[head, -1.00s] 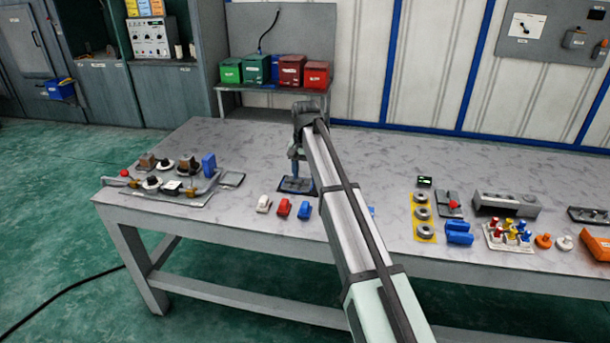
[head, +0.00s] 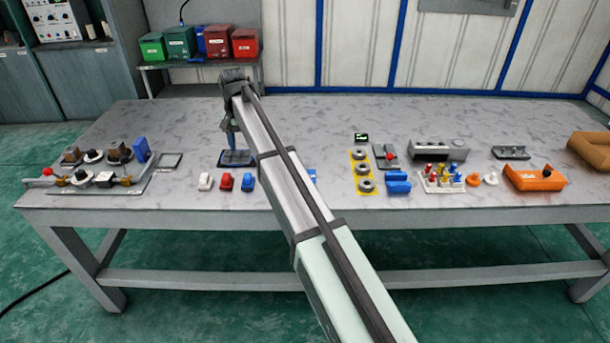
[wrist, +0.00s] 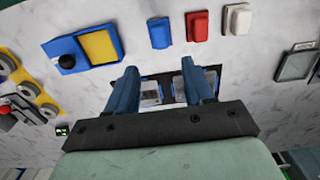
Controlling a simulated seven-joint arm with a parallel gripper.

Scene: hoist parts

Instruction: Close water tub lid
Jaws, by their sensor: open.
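No part is clearly marked as the water tub or its lid. My gripper (head: 231,146) points down over a dark, blue-edged flat piece (head: 241,159) on the table. In the wrist view, my gripper's two blue fingers (wrist: 158,67) are spread apart, with that piece (wrist: 168,82) beyond and between them. Pale grey, clear-looking sections show on it; the fingers hide part of it. I cannot tell whether the fingers touch it. A blue case (wrist: 70,60) with a black knob and a yellow panel lies to the left in the wrist view; my arm mostly hides it in the head view.
White (head: 206,181), red (head: 226,181) and blue (head: 248,181) small blocks lie in front of the flat piece. A fixture plate (head: 125,184) stands at the left. Yellow-backed rings (head: 359,154) and a peg holder (head: 441,181) lie right of my arm. The table's back is clear.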

